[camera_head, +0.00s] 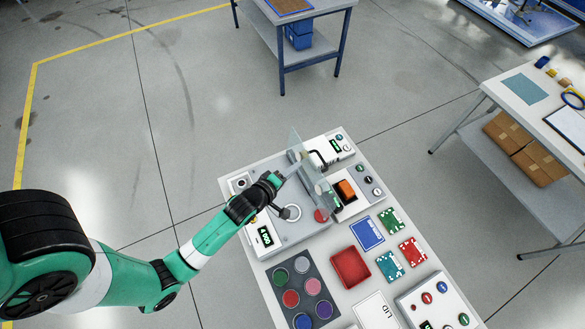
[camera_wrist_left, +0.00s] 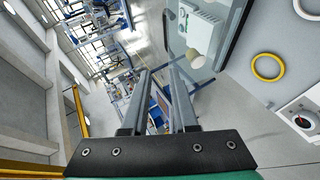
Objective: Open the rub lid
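The rub lid (camera_head: 316,182) is a clear panel on the white test bench. In the head view it stands steeply raised, its edge towards my left gripper. My left gripper (camera_head: 284,174) is close beside the panel on its left side. In the left wrist view its two grey fingers (camera_wrist_left: 160,72) are apart with a narrow gap, and nothing shows clamped between them. The clear panel (camera_wrist_left: 222,45) is to the right of the fingers there; whether a finger touches it, I cannot tell. My right gripper is in neither view.
The bench holds an orange-switch box (camera_head: 346,190), a display box (camera_head: 264,236), a red tray (camera_head: 351,267), coloured sample cards (camera_head: 390,220) and a dark board with coloured discs (camera_head: 302,288). A yellow ring (camera_wrist_left: 268,66) shows at the right in the wrist view.

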